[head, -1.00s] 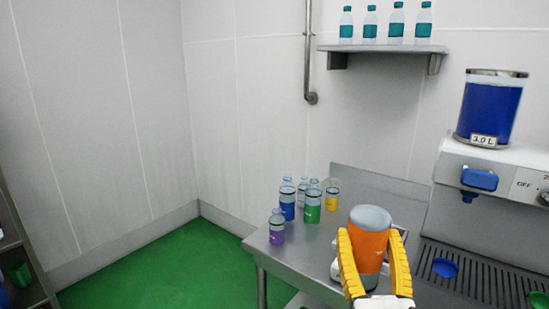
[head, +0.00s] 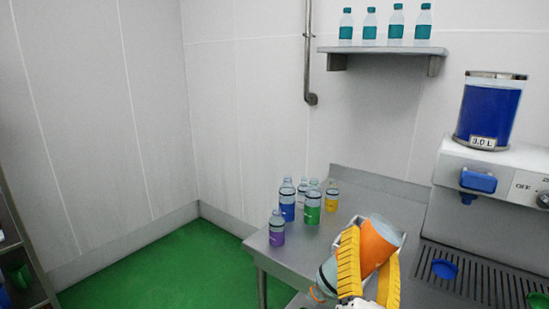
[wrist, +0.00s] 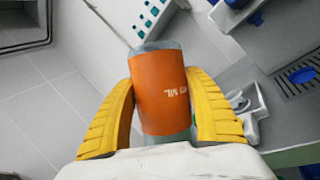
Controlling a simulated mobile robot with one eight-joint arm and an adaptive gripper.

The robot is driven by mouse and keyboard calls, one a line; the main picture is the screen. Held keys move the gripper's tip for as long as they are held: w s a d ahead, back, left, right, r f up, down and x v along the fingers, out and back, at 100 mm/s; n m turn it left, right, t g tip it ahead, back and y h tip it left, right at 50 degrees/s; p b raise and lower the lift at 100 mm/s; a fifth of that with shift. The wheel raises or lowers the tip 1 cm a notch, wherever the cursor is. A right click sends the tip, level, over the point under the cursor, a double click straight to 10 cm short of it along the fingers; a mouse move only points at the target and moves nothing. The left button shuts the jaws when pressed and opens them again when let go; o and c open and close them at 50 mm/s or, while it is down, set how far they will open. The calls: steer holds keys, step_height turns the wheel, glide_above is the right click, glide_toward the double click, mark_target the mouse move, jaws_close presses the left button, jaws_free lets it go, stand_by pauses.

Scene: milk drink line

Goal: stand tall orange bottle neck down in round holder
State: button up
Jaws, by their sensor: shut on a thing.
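My gripper (head: 371,248) is shut on the tall orange bottle (head: 378,241), one yellow finger on each side of its orange band. In the head view the bottle is tilted, its flat grey base toward the upper right and its neck toward the lower left, lower than the base. In the wrist view the orange bottle (wrist: 161,92) fills the space between the fingers of my gripper (wrist: 161,90), and its neck is hidden. The round holder cannot be made out clearly; white parts on the table behind the bottle are mostly covered by it and the fingers.
Purple (head: 277,229), blue (head: 287,201), green (head: 312,205) and yellow (head: 331,198) bottles stand on the steel table (head: 372,205), left of my gripper. A dispenser with a blue tank (head: 488,112) and a drip grate (head: 480,275) are at the right. Teal-labelled bottles stand on a wall shelf (head: 383,49).

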steer(key=m, duration=0.1)
steer(key=m+g+h+p, duration=0.1)
steer(key=m, duration=0.1)
steer(key=m+p, duration=0.1)
steer(key=m, duration=0.1)
steer(key=shift+a+r+g, duration=0.2)
steer(key=shift+r+g, duration=0.1)
steer(key=shift+r, duration=0.05)
steer(key=shift+d+f+m, duration=0.1)
steer(key=shift+f+m, duration=0.05)
steer(key=shift+m, duration=0.55)
steer(key=shift+f, duration=0.2)
steer(key=m+g+p, duration=0.1)
steer(key=r+m+p, duration=0.1)
steer(key=m+p, duration=0.1)
steer(key=shift+g+h, duration=0.3)
steer(key=shift+g, duration=0.1)
steer(key=shift+f+m+g+p, duration=0.1)
steer(key=shift+m+g+p, duration=0.2)
steer(key=shift+m+p, duration=0.6)
steer(key=shift+f+m, duration=0.15)
steer(key=shift+m, duration=0.45)
steer(key=shift+f, duration=0.25)
